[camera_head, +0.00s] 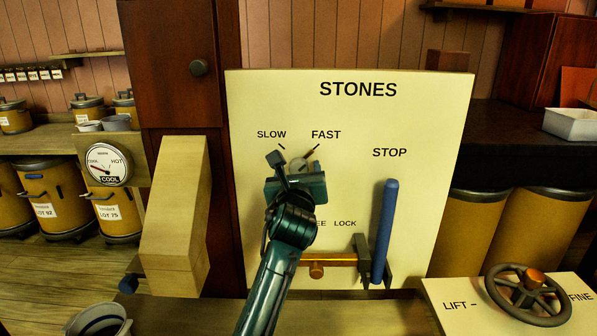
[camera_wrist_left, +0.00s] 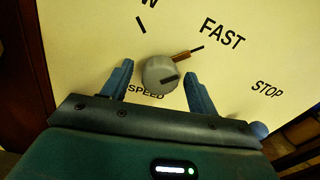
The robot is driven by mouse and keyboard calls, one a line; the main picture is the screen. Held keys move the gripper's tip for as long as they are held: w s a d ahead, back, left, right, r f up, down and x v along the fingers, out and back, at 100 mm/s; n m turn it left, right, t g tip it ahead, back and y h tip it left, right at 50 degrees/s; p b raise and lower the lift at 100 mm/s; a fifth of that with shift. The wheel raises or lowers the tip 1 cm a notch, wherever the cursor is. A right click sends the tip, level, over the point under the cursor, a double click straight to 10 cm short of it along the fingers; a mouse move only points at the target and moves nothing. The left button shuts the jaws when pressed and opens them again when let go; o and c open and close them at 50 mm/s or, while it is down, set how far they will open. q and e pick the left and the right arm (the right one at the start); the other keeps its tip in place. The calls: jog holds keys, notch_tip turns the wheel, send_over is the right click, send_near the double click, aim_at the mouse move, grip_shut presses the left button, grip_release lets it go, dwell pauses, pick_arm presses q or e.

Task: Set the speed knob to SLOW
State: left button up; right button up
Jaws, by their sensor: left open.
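The speed knob (camera_head: 299,163) is a round grey knob on the cream STONES panel (camera_head: 420,110). It also shows in the left wrist view (camera_wrist_left: 158,72), above the word SPEED. Its brown pointer (camera_wrist_left: 182,56) lines up with the tick at FAST; the SLOW tick (camera_head: 282,147) is to its left. My left gripper (camera_head: 296,170) is in front of the knob, and partly hides it in the head view. In the left wrist view its blue fingers (camera_wrist_left: 158,84) are open, one on each side of the knob, with gaps visible. My right gripper is not in view.
A blue STOP lever (camera_head: 385,230) stands upright right of my left arm. An orange bar (camera_head: 335,260) with a dark latch runs below the knob. A wooden chute (camera_head: 175,215) is left of the panel. A handwheel (camera_head: 522,292) sits at lower right.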

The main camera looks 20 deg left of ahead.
pick_arm(q)
jog(key=shift+w, duration=0.1)
jog(key=shift+c, duration=0.5)
jog(key=c, duration=0.9)
